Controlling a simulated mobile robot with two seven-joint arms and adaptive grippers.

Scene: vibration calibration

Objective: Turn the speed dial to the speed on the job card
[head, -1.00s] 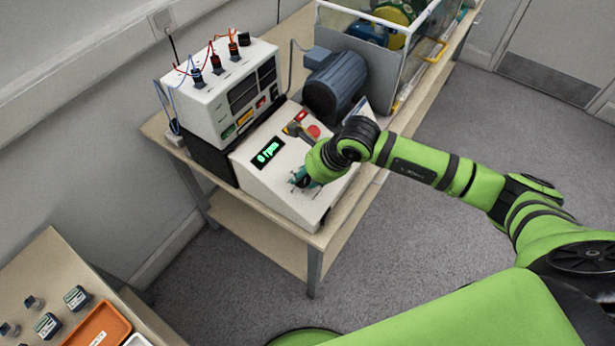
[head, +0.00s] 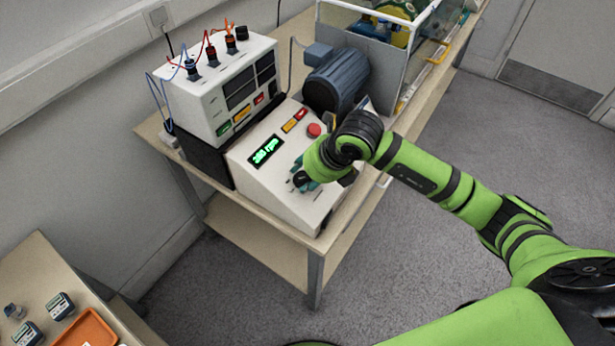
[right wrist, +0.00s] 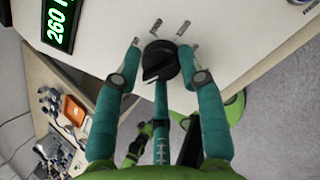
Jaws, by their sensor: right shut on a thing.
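The speed dial (right wrist: 160,62) is a black round knob on the sloping white face of the control box (head: 258,178). My right gripper (head: 302,181) has its teal fingers around the dial; in the right wrist view the fingers (right wrist: 160,50) sit on both sides of it. The green display (head: 266,151) on the box is lit and seems to read 260 rpm; the digits 260 show in the right wrist view (right wrist: 57,22). I cannot make out a job card. My left gripper is not in view.
A red stop button (head: 314,130) is close to my right gripper. A white instrument with cables (head: 205,100) stands behind the box, and a blue-grey motor (head: 335,80) is to its right. An orange tray (head: 85,330) lies on the table at lower left.

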